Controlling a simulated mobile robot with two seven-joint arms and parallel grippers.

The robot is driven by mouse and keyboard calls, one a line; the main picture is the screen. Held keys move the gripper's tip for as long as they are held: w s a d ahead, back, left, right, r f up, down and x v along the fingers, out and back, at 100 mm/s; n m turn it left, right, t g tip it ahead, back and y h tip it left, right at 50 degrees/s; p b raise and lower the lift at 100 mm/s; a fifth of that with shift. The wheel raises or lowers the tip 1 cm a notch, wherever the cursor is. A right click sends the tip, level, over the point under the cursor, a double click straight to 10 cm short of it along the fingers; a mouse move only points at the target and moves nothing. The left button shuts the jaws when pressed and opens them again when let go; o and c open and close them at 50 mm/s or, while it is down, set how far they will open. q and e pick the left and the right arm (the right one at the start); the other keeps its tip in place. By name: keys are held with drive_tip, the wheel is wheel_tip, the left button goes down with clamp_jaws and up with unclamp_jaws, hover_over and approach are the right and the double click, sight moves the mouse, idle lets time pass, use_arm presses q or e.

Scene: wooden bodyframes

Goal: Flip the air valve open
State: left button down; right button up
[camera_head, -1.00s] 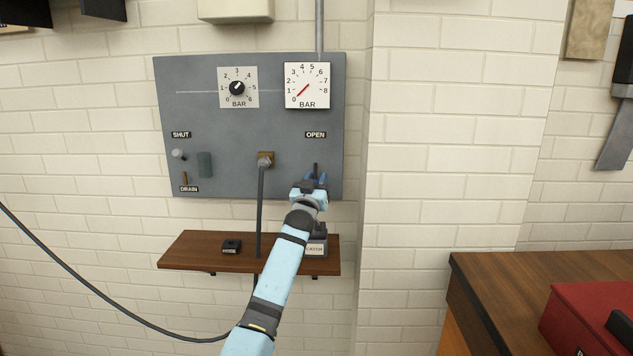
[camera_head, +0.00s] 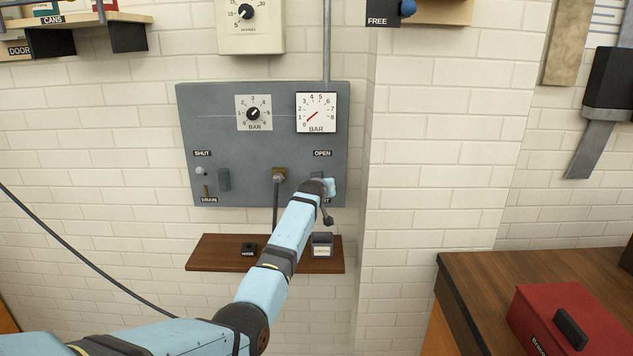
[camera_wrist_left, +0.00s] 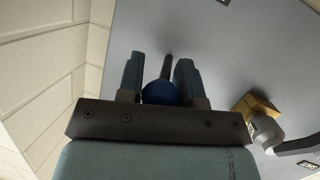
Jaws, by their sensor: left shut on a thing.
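The grey air panel (camera_head: 240,140) is on the white brick wall. An OPEN label (camera_head: 322,153) is at its right, above my left gripper (camera_head: 325,184); another label below is partly covered by my wrist. In the left wrist view, a blue ball knob (camera_wrist_left: 160,94) with a dark lever stem (camera_wrist_left: 166,66) sits between the two fingers of my left gripper (camera_wrist_left: 158,78), which is shut on it. In the head view my wrist hides the knob and most of the lever. My right gripper is not in view.
A gauge (camera_head: 316,113) reads low, near 0. A hose fitting (camera_head: 279,175) is left of my wrist; a dark hose hangs from it. A red case (camera_head: 570,325) is on the bench at right.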

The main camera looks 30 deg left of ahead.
use_arm(q)
drive_tip(key=r+g+h+p, duration=0.1)
drive_tip(key=g+p, duration=0.1)
drive_tip(key=r+g+p, duration=0.1)
drive_tip(key=p, duration=0.2)
drive_tip(key=shift+w+a+r+n+g+h, duration=0.1)
drive_tip(key=shift+w+r+n+g+h, duration=0.1)
drive_tip(key=shift+r+n+g+h, duration=0.15)
drive_tip(key=shift+w+g+h+p, duration=0.1)
drive_tip(key=shift+g+h+p, duration=0.15)
drive_tip(key=shift+g+p, duration=0.25)
drive_tip(key=shift+a+r+g, duration=0.1)
drive_tip(key=shift+r+g, duration=0.1)
drive_tip(key=shift+g, duration=0.05)
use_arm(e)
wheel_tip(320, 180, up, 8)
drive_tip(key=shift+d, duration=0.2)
use_arm(q)
drive_tip(key=shift+w+h, duration=0.1)
drive_tip(key=shift+h, duration=0.2)
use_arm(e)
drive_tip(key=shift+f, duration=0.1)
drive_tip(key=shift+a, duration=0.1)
use_arm(q)
drive_tip(key=c, duration=0.8)
unclamp_jaws()
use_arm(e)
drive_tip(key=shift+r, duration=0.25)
use_arm(q)
drive_tip(key=shift+p, duration=0.3)
